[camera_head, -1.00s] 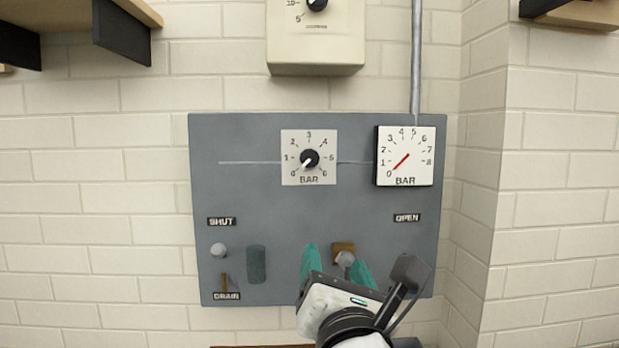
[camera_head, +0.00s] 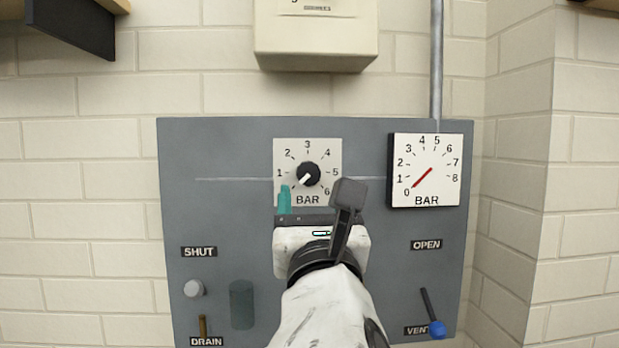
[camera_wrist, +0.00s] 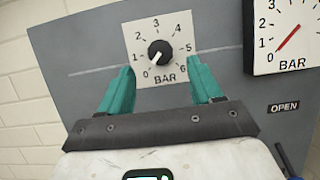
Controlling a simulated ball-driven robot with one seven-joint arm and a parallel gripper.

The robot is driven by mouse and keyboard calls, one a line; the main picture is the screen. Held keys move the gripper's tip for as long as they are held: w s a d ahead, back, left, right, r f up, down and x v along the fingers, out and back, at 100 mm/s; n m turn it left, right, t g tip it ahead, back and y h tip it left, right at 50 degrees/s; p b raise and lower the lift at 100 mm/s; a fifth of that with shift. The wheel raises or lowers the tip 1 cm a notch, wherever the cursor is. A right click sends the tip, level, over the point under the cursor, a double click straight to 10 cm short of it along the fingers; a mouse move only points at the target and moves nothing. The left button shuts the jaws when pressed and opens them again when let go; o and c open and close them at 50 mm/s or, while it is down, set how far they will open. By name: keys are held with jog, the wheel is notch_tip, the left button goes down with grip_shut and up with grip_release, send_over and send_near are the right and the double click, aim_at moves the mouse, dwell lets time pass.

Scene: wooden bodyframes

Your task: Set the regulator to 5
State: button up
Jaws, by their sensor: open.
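The regulator is a black knob (camera_head: 308,174) on a white plate (camera_head: 280,155) marked 0 to 6 BAR, on a grey panel. Its white pointer aims down-left, near the 0, in both the head view and the wrist view (camera_wrist: 159,53). The gauge (camera_head: 453,185) to its right has a red needle at about 0. My gripper (camera_wrist: 161,84) is open, its teal fingers apart and below the knob's sides, not around it in the wrist view. In the head view the left finger (camera_head: 285,199) shows; the right one is hidden behind my wrist.
Lower on the grey panel (camera_head: 205,220) are a grey knob (camera_head: 194,288) near DRAIN, a dark green cylinder (camera_head: 242,304), and a blue-tipped lever (camera_head: 432,318) near VENT. A beige box (camera_head: 316,42) hangs above. The panel around the regulator is clear.

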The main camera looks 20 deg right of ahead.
aim_at(309, 174)
jog(key=x, duration=0.5)
jog(key=shift+w+d+r, duration=0.1)
jog(key=shift+w+r, duration=0.05)
jog(key=shift+w, duration=0.15)
jog(key=c, duration=1)
